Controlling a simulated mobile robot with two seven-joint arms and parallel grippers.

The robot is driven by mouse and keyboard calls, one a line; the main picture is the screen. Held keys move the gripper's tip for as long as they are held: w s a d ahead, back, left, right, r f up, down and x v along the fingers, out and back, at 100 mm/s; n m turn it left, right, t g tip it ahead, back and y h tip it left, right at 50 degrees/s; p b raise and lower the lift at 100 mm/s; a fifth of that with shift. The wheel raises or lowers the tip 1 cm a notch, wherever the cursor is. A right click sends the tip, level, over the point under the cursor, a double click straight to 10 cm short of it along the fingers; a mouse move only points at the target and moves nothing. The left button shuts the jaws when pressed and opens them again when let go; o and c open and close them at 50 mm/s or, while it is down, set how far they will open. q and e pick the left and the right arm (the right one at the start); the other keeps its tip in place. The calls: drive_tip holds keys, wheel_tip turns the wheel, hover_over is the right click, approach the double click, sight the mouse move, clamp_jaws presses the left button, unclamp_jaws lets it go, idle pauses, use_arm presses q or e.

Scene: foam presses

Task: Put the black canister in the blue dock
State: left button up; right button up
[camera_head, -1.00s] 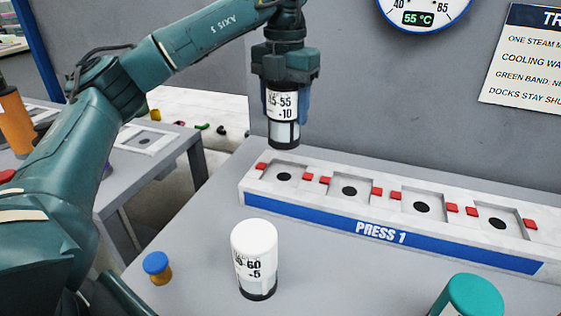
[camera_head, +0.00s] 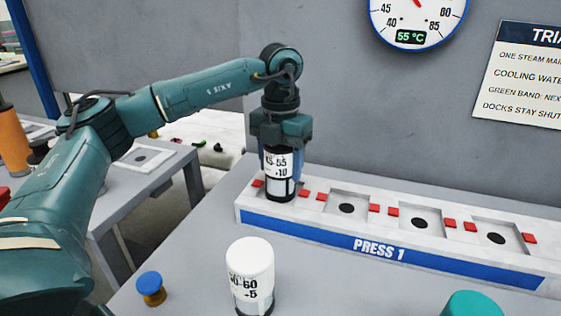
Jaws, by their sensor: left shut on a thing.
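My left gripper (camera_head: 281,150) is shut on the black canister (camera_head: 280,187), which has a black lower end and a white label reading 45-55 +10. Its top is hidden by the gripper. The canister is upright at the leftmost pocket of the blue-striped dock row marked PRESS 1 (camera_head: 325,236). Its lower end covers most of that pocket, and I cannot tell whether it rests on the bottom. The other pockets in the row, such as the second one (camera_head: 347,208), are empty. My right gripper is not in view.
A white-capped canister (camera_head: 250,270) labelled 50-60 +5 stands on the table in front of the row. A blue-topped knob (camera_head: 151,288) is left of it, and a teal-topped object (camera_head: 472,305) is at the lower right. A gauge (camera_head: 416,22) on the wall reads 55 °C.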

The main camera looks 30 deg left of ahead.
use_arm(q)
drive_tip(key=o, duration=1.1)
drive_tip(key=shift+r+p, duration=0.35)
drive_tip(key=shift+r, duration=3.6)
